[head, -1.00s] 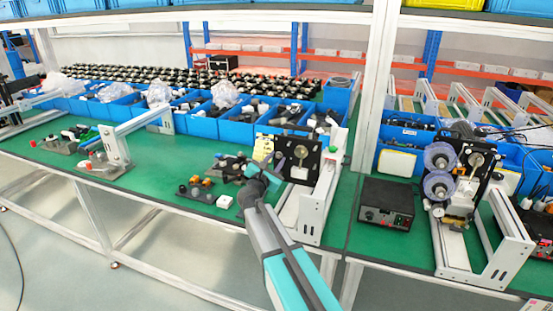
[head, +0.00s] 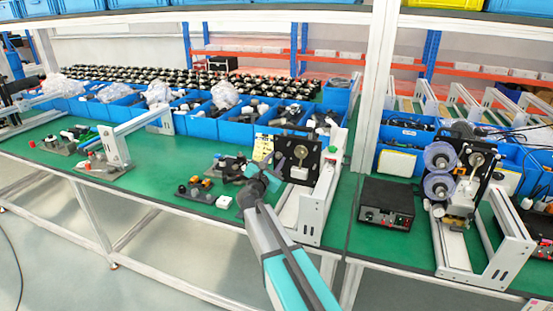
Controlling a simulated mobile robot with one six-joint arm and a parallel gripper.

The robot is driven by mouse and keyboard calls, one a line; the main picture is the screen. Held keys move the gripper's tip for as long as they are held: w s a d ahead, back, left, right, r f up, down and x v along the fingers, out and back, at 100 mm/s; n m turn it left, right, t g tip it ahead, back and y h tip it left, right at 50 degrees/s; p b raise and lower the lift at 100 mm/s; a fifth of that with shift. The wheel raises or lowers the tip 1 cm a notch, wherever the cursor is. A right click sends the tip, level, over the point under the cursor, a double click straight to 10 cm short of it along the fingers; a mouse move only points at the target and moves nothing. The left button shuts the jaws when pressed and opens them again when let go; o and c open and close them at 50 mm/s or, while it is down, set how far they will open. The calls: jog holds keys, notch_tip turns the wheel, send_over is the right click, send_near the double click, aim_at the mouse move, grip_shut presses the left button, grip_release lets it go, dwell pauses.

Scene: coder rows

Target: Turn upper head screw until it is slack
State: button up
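In the head view, a black-plated coder machine (head: 303,152) stands on a white metal frame on the green bench, right of the middle. A second coder machine (head: 466,170), with two clear-purple reels, stands on the right bench. My arm reaches up from the bottom, and my gripper (head: 266,172) is at the left side of the nearer machine, close to its black plate. The fingers are small and partly hidden by the wrist, so I cannot tell whether they are open or shut, or touch anything. The upper head screw cannot be made out at this size.
A black control box (head: 386,204) sits on the right bench. Blue bins (head: 207,128) line the back of the bench. Small fixtures (head: 204,192) lie left of my gripper. A white upright post (head: 375,90) rises between the benches.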

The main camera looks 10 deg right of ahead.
grip_shut()
jog(key=shift+r+n+p, duration=0.2)
jog(key=shift+n+p, duration=0.3)
jog(key=shift+p, duration=0.25)
jog(key=n+p, duration=0.4)
jog(key=shift+p, duration=0.3)
jog(key=n+p, duration=0.4)
jog(key=shift+f+n+p, duration=0.2)
jog(key=shift+n+p, duration=0.2)
jog(key=shift+p, duration=0.1)
grip_release()
jog(key=shift+s+f+m+b, duration=0.15)
jog(key=shift+m+b, duration=0.55)
jog(key=shift+b, duration=0.65)
